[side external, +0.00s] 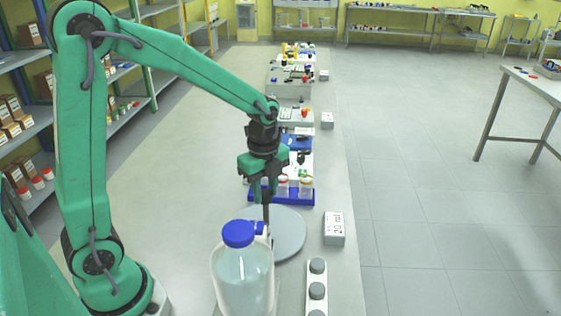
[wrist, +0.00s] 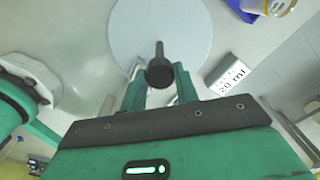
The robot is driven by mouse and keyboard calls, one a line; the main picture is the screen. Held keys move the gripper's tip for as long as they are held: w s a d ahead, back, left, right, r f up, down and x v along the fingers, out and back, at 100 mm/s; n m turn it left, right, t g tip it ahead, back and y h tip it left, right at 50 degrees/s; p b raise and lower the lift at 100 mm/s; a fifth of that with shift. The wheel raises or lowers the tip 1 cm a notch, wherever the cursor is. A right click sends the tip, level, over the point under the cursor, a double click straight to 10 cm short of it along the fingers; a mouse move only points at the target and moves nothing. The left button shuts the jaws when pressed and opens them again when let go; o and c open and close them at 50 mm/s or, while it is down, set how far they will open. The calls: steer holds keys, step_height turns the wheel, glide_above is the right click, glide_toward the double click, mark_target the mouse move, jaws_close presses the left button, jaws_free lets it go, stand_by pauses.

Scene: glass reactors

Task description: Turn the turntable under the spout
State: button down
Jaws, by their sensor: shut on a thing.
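The turntable is a flat light-grey disc (side external: 290,236) on the bench, and it fills the top middle of the wrist view (wrist: 150,30). My gripper (side external: 265,203) points down over the disc's left part. In the wrist view my gripper (wrist: 158,88) is shut on a dark round-ended peg (wrist: 159,72), whose thin end reaches over the disc. I cannot tell whether the peg is fixed to the disc. A large clear bottle with a blue cap (side external: 241,275) stands in front and hides the disc's near left edge. I cannot make out the spout.
A white block marked 20 ml (side external: 334,228) stands right of the disc, also in the wrist view (wrist: 226,75). A grey strip with round knobs (side external: 317,290) lies nearer. A blue rack with small jars (side external: 282,194) is behind. Bare bench lies to the left.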

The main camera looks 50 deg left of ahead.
steer(key=c, duration=1.1)
jaws_free()
steer(key=shift+o, duration=0.2)
steer(key=shift+r, duration=3.95)
